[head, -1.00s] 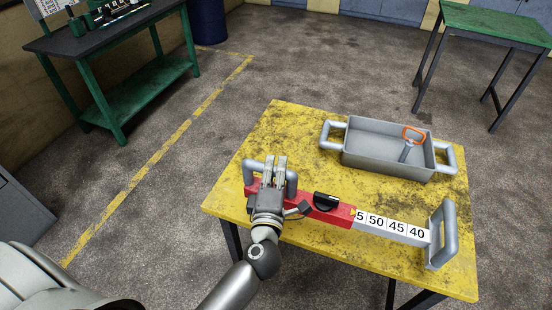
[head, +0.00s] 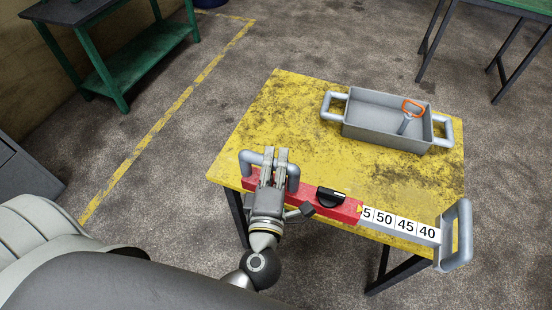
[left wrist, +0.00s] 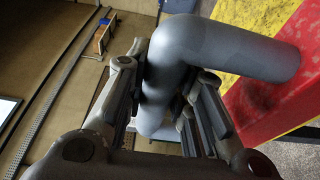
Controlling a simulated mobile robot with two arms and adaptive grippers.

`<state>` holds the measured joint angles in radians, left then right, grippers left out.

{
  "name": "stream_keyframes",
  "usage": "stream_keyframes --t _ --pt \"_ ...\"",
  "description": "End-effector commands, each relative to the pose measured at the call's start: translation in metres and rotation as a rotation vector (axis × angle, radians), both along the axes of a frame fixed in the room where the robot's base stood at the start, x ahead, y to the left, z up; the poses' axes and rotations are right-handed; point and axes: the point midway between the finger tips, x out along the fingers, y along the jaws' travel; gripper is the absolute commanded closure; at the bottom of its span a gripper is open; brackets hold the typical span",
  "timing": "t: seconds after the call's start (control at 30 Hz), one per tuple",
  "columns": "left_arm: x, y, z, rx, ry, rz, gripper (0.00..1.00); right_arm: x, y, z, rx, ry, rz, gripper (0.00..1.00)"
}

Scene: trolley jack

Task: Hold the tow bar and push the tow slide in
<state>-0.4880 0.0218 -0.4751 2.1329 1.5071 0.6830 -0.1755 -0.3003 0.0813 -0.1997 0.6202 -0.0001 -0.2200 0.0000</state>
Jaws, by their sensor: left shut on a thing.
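The tow bar is a red beam (head: 330,206) with a grey handle (head: 251,158) at its left end and a black knob (head: 330,197) on top. The grey tow slide (head: 438,243) sticks out of its right end, with the labels 50, 45 and 40 showing and a 5 at the red edge. A grey upright handle (head: 457,235) ends the slide. My left gripper (head: 273,167) is shut on the tow bar's handle; the left wrist view shows the grey handle (left wrist: 215,48) between the fingers. My right gripper is in neither view.
The bar lies along the near edge of the yellow table (head: 290,110); whether it touches the top is unclear. The slide's handle is at the near right corner. A grey tray (head: 385,135) behind holds an orange-handled piece (head: 412,107). The table's left part is bare.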

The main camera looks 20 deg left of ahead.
Motion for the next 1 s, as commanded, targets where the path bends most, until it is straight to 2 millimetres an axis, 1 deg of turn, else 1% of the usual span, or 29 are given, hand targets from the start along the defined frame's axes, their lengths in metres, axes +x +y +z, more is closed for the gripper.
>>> stream_keyframes --t 0.03,0.17,0.27,0.47,0.6,0.7,0.83,1.0 --pt "0.001 0.0 0.003 -0.009 -0.008 0.0 1.0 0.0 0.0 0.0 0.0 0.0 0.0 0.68" --pt "0.005 0.002 0.005 -0.009 -0.009 0.002 1.0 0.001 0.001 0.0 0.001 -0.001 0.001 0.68" --pt "0.016 0.007 0.009 -0.008 -0.01 0.008 1.0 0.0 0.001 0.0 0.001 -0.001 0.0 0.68" --pt "0.059 0.024 0.026 -0.005 -0.011 0.023 1.0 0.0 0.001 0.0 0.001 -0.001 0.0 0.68" --pt "0.09 0.035 0.043 -0.008 -0.01 0.021 1.0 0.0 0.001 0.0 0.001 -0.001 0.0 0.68" --pt "0.108 0.04 0.055 -0.01 -0.011 0.015 1.0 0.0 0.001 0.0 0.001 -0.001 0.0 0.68" --pt "0.124 0.044 0.067 -0.013 -0.012 0.005 1.0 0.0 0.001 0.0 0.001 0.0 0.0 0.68" --pt "0.132 0.046 0.073 -0.015 -0.011 -0.003 1.0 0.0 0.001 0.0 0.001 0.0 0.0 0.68"
